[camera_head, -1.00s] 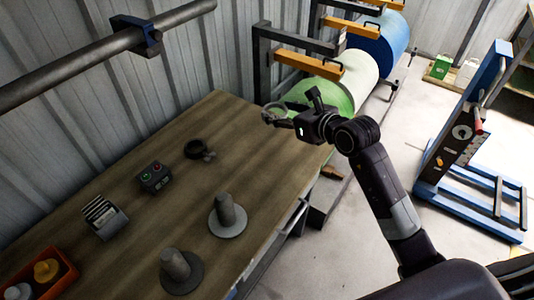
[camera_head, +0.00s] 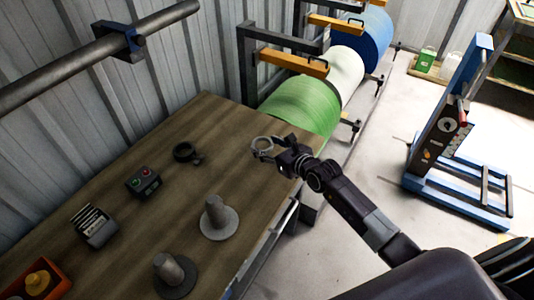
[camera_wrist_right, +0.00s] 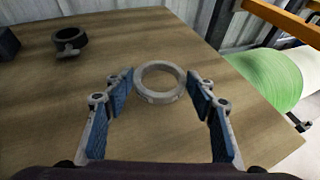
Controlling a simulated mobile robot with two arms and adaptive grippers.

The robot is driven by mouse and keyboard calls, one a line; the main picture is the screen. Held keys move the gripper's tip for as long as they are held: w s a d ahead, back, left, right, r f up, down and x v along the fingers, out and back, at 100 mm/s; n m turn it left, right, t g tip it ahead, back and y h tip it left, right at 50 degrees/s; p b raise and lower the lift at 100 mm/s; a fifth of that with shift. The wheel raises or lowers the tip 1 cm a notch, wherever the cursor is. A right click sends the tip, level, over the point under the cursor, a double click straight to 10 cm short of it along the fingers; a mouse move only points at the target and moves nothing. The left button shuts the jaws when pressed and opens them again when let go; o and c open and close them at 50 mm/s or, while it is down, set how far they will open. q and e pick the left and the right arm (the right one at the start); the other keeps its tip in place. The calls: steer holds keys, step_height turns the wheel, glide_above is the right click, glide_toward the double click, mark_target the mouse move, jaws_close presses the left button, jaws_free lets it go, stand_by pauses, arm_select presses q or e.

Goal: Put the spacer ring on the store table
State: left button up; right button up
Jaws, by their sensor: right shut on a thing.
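The spacer ring (camera_head: 262,154) is a light grey metal ring. My right gripper (camera_head: 274,155) is shut on it, with the ring at the fingertips. In the right wrist view the ring (camera_wrist_right: 158,98) sits between the tips of the blue-padded fingers (camera_wrist_right: 160,91). The ring is over the far right end of the wooden table (camera_head: 215,125). I cannot tell whether it touches the top. I take this table for the store table; no label shows. My left gripper is not in view.
On the table are a black clamp collar (camera_head: 184,152), a button box (camera_head: 142,181), a card holder (camera_head: 94,225), two grey flanged posts (camera_head: 218,222) (camera_head: 174,275) and an orange bin (camera_head: 50,292). Green roll (camera_head: 305,102) stands beyond the far edge. Tabletop around the ring is clear.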

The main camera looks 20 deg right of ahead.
steer(key=shift+f, duration=1.8)
steer(key=shift+f, duration=0.2)
steer(key=o, duration=1.3)
steer(key=shift+r, duration=0.2)
steer(key=shift+s, duration=0.3)
steer(key=v, duration=1.1)
steer(key=shift+s+r, duration=0.15)
steer(key=shift+s, duration=0.05)
